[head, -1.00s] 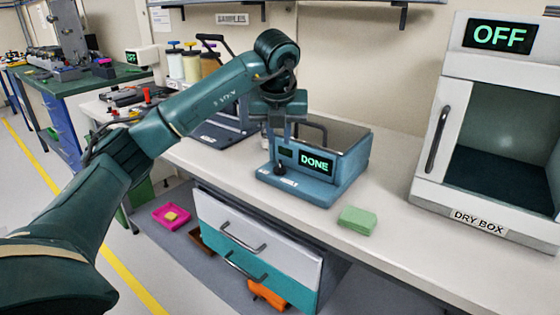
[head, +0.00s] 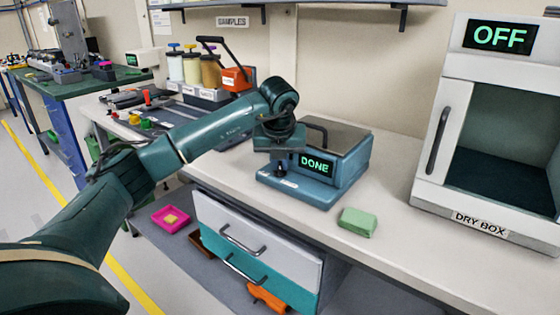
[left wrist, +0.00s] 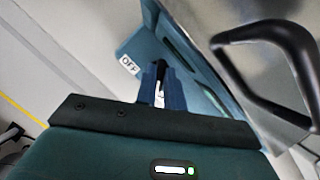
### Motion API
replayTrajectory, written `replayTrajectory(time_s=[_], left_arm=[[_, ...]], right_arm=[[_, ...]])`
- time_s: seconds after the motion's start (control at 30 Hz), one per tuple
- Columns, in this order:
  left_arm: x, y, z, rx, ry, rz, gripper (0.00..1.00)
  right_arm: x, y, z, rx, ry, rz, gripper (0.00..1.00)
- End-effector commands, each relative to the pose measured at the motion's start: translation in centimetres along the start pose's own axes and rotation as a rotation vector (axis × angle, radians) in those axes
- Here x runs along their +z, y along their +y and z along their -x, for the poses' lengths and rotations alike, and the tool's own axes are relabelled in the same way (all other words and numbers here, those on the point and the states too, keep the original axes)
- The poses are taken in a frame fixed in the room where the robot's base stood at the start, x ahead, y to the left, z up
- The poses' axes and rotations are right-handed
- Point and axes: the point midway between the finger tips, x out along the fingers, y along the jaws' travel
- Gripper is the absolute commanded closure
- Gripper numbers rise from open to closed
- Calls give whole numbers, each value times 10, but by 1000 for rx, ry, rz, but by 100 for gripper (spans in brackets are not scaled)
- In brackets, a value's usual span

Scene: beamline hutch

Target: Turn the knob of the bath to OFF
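The bath (head: 345,165) is a blue box with a grey lid, a black handle and a display reading DONE, standing on the bench. Its black knob (head: 280,170) is low on the front, left of the display; it also shows in the left wrist view (left wrist: 161,71). A white OFF label (left wrist: 130,65) lies to the left of the knob there. My left gripper (head: 281,160) is right at the knob from above. In the left wrist view its blue fingers (left wrist: 161,85) stand close on either side of the knob. Whether they press on it is unclear. My right gripper is not in view.
A green block (head: 357,222) lies on the bench in front of the bath. A dry box (head: 435,190) reading OFF stands to the right. Bottles (head: 192,66) and an orange box (head: 236,78) stand behind my left arm. Drawers (head: 225,235) are below the bench.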

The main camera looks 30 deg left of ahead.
Motion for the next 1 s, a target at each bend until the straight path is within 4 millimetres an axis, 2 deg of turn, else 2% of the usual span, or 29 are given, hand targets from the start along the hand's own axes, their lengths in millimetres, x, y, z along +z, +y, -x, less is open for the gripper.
replayTrajectory(time_s=[0.1,0.57,1.0], left_arm=[[0,0,0,1,-1,1,100],[1,1,1,-14,-1,-34,100],[2,4,2,-135,-2,-324,100]], right_arm=[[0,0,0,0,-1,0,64],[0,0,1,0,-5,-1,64],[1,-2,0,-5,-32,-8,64]])
